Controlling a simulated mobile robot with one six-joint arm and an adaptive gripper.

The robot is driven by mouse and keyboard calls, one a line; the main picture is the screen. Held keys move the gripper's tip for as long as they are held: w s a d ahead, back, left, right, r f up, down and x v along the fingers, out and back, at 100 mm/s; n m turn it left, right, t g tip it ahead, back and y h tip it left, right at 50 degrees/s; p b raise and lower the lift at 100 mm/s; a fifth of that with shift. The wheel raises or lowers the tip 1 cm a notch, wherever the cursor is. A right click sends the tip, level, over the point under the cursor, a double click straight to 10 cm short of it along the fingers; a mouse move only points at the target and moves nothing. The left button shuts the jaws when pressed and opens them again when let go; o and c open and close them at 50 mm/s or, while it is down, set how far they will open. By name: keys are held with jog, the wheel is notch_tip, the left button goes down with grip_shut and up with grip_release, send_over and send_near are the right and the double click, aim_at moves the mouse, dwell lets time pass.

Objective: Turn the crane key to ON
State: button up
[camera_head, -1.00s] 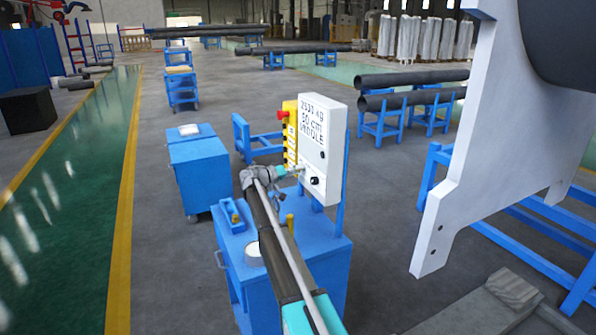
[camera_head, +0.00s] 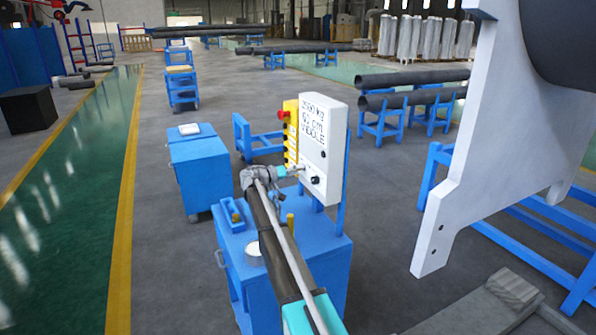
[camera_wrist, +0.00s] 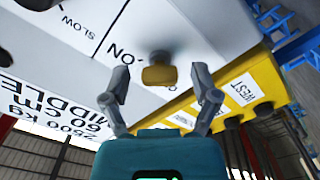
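The crane key (camera_wrist: 158,72) is a small brass-coloured key on the white control box (camera_head: 322,150). In the wrist view it stands out from the panel beside the printed ON label (camera_wrist: 118,50). My gripper (camera_wrist: 160,71) is open, with one grey finger to the left of the key and one to the right. Gaps show between the fingers and the key. In the head view my gripper (camera_head: 290,172) is at the left edge of the box, and the key is too small to make out there.
A yellow button pendant (camera_head: 291,130) with a red button is beside the white box; its buttons and WEST label (camera_wrist: 243,90) are close to my right finger. A black knob (camera_head: 315,180) sits lower on the box. A blue cart (camera_head: 325,255) stands below.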

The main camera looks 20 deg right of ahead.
dwell(0.3)
jog(key=a, duration=1.2)
jog(key=shift+s, duration=0.15)
jog(key=s+a+f+n+y, duration=0.2)
jog(key=s+f+y, duration=0.4)
jog(key=s, duration=0.5)
jog(key=s+a+f+n+y, duration=0.1)
jog(key=s+f+n+y, duration=0.15)
jog(key=s+f, duration=0.65)
jog(key=s+a+f+n+y, duration=0.1)
jog(key=s+a+y, duration=0.3)
jog(key=s, duration=0.6)
jog(key=s+a+f+n+y, duration=0.2)
jog(key=s+a+y, duration=0.3)
jog(key=s, duration=0.6)
jog(key=a+n, duration=0.1)
jog(key=a, duration=0.1)
jog(key=shift+a+f+g, duration=0.25)
jog(key=shift+a+g, duration=0.05)
